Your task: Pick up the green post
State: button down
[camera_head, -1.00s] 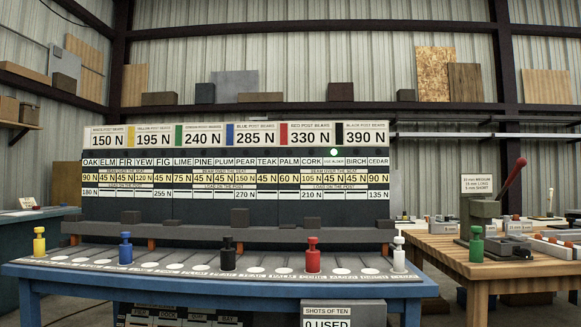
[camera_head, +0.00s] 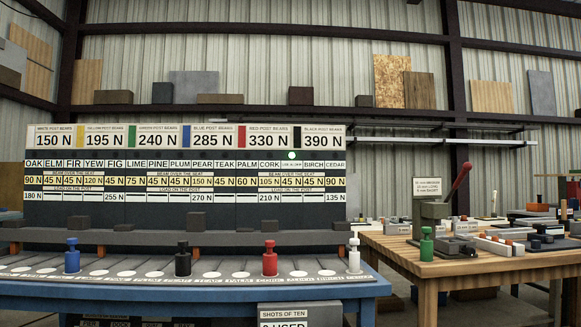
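The green post (camera_head: 426,244) stands upright on the front left part of the wooden table (camera_head: 470,268) at the right. It sits just in front of a grey press with a red lever (camera_head: 460,182). Nothing hides the post. My gripper is not in view.
A blue bench (camera_head: 200,290) at the left holds a blue post (camera_head: 72,256), a black post (camera_head: 183,259), a red post (camera_head: 270,258) and a white post (camera_head: 354,256). A sign board (camera_head: 185,165) stands behind them. A gap separates bench and table.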

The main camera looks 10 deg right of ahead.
aim_at(426, 249)
jog(key=z, duration=0.05)
jog(key=k, duration=0.3)
jog(key=u, duration=0.15)
jog(key=i, duration=1.45)
jog(key=z, duration=0.8)
